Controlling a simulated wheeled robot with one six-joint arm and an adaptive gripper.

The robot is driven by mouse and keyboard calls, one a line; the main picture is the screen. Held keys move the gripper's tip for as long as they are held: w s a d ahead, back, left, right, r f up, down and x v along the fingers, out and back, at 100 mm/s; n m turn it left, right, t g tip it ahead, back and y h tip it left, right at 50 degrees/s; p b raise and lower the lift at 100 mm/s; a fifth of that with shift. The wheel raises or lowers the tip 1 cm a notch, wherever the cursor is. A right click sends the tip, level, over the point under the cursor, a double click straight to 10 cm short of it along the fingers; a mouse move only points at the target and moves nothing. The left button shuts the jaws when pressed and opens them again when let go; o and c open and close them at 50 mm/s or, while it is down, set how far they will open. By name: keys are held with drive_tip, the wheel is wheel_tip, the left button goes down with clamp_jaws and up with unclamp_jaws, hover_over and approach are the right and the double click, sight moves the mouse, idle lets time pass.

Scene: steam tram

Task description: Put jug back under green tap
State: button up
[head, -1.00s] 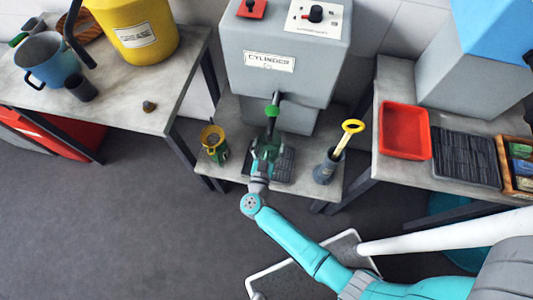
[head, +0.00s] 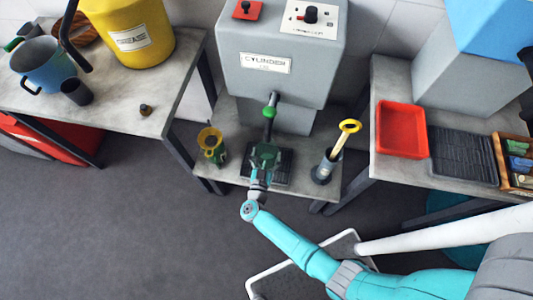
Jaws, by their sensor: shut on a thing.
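The green tap (head: 269,111) sticks out from the front of the grey cylinder machine (head: 283,65). A dark green jug (head: 265,154) is below the tap, over the black drip tray (head: 284,167). My gripper (head: 261,167) reaches it from the front and is shut on it. The gripper and wrist hide part of the jug and tray. I cannot tell whether the jug's base touches the tray.
A green can with a yellow funnel (head: 211,146) stands left of the tray. A grey holder (head: 323,172) with a yellow-handled tool (head: 348,127) stands right. A blue jug (head: 45,65) and yellow drum (head: 140,35) stand on the left table. A red tray (head: 401,132) lies on the right table.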

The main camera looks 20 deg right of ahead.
drive_tip(key=o, duration=1.3)
drive_tip(key=shift+f, duration=0.15)
drive_tip(key=shift+c, duration=0.2)
drive_tip(key=shift+o, duration=1.3)
drive_tip(key=shift+r, duration=0.25)
drive_tip(key=v, duration=1.2)
